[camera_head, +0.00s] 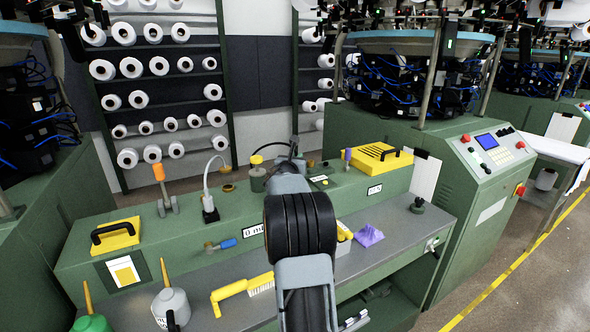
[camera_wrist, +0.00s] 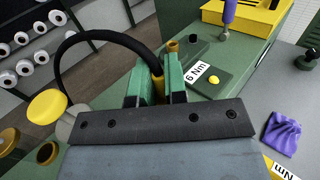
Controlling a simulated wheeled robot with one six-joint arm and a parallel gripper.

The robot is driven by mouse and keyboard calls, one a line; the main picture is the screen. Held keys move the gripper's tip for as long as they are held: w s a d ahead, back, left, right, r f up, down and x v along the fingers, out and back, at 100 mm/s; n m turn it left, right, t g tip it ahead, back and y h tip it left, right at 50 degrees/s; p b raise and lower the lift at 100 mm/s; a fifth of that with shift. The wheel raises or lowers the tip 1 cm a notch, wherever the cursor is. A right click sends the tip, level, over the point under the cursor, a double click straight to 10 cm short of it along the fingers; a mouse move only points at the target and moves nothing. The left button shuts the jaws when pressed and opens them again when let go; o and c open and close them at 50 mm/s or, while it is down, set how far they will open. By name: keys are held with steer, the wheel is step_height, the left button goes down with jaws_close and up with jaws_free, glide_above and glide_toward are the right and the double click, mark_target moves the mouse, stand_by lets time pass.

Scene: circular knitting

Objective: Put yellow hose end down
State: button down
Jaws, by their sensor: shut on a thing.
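My gripper (camera_wrist: 162,88) has its two green fingers closed around the yellow hose end (camera_wrist: 157,88), of which only a small part shows between them. A black hose (camera_wrist: 95,36) loops from it to the left and down towards a round yellow-capped fitting (camera_wrist: 47,104). In the head view the yellow-capped fitting (camera_head: 256,160) stands on the green machine ledge, left of my arm. My wrist and arm hide most of the gripper there. A brass-coloured fitting (camera_wrist: 173,45) shows just beyond the fingertips. I cannot tell whether the hose end touches the surface.
A green plate with a yellow knob (camera_wrist: 214,80) and a "6 Nm" label lies right of the fingers. A purple-handled tool (camera_head: 347,158) and yellow cover (camera_head: 377,158) stand farther right.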

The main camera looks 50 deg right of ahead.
steer(key=shift+w+f, duration=0.15)
steer(key=shift+f, duration=0.1)
steer(key=shift+w+f, duration=0.2)
steer(key=shift+f, duration=1.55)
steer(key=shift+f+b, duration=0.15)
steer(key=shift+b, duration=0.15)
steer(key=c, duration=1.2)
jaws_free()
steer(key=shift+o, duration=0.2)
